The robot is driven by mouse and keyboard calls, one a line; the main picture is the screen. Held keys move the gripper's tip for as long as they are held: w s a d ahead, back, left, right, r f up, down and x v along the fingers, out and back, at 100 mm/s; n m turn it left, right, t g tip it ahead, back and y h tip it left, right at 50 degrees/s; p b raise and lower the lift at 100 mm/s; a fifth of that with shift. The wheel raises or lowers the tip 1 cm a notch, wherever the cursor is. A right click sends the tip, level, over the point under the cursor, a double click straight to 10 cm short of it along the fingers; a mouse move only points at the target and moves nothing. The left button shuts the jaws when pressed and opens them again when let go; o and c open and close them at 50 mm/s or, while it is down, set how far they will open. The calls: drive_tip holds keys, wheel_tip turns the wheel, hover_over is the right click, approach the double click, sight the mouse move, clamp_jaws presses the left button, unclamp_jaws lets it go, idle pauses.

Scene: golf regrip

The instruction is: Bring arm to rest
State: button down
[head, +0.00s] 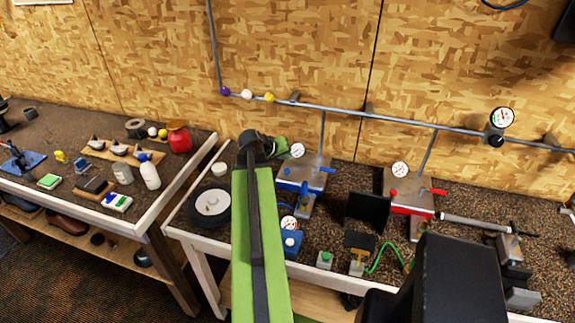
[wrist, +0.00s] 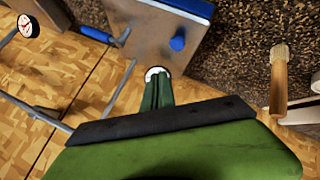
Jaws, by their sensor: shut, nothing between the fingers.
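My arm is the long green link with a dark strip, rising through the middle of the head view. At its far end is a dark joint. My gripper (head: 281,148) shows there as a small green and dark part, low contrast against the bench and the wall behind. The fingertips are small, and part of the gripper is hidden by the arm.
The blue station (head: 305,178) and red station (head: 408,192) with gauges stand on the right bench. A wheel-like disc (head: 211,202) lies left of my arm. A spray bottle (head: 149,172) and red jar (head: 179,138) stand on the left bench. A pipe (head: 385,116) runs along the wall.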

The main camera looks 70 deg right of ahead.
drive_tip(key=shift+r+p, duration=0.5)
drive_tip(key=shift+r, duration=0.35)
drive_tip(key=shift+f, duration=0.1)
